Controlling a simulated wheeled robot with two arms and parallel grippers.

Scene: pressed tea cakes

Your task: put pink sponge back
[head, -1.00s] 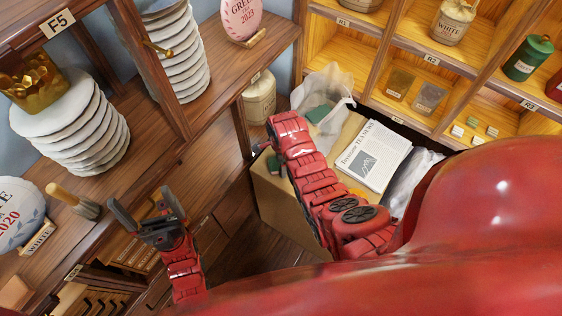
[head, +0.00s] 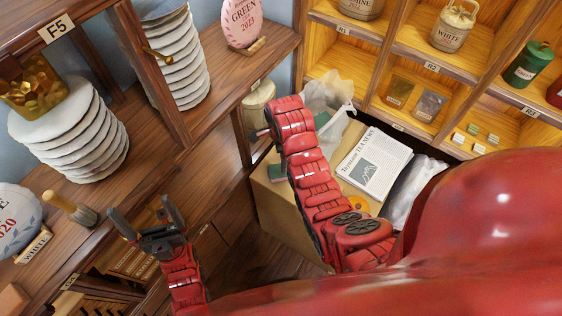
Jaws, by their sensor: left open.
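My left gripper (head: 146,215) is open and empty, in front of the wooden shelf at the left. A peach-pink block (head: 12,300), possibly the pink sponge, lies at the lower left edge, partly cut off. It is apart from the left gripper, which is to its upper right. My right arm reaches up over the cardboard box (head: 270,212). Only a small dark tip of my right gripper (head: 261,135) shows beside the arm's end, so its jaws are hidden.
A wooden-handled brush (head: 70,208) stands on the left shelf, close to the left gripper. Stacked wrapped tea cakes (head: 75,140) stand behind it. The box holds a newspaper (head: 372,160) and crumpled plastic (head: 328,92). Cubbyholes with a green canister (head: 527,64) are at the upper right.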

